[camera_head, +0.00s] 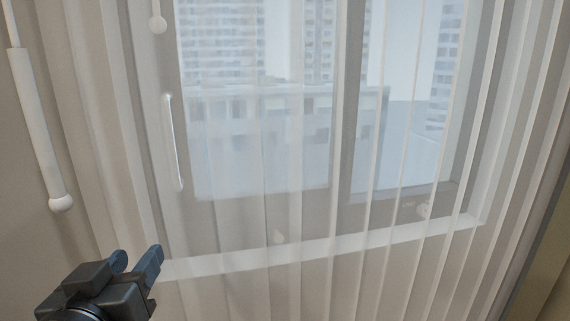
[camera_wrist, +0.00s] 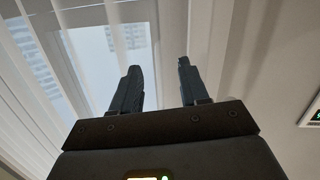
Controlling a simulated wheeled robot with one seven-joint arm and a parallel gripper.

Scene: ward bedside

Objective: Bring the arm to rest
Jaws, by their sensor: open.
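My gripper (camera_head: 136,260) is at the lower left of the head view, raised in front of the curtained window. In the wrist view my gripper (camera_wrist: 157,82) shows two dark fingers standing apart with nothing between them. It is open and empty. The rest of my arm is out of the head view, below its lower edge.
A window (camera_head: 265,140) with sheer white curtains (camera_head: 400,270) fills most of the head view. A white rod (camera_head: 38,130) hangs at the left. A wall device (camera_wrist: 312,114) shows at the right edge of the wrist view.

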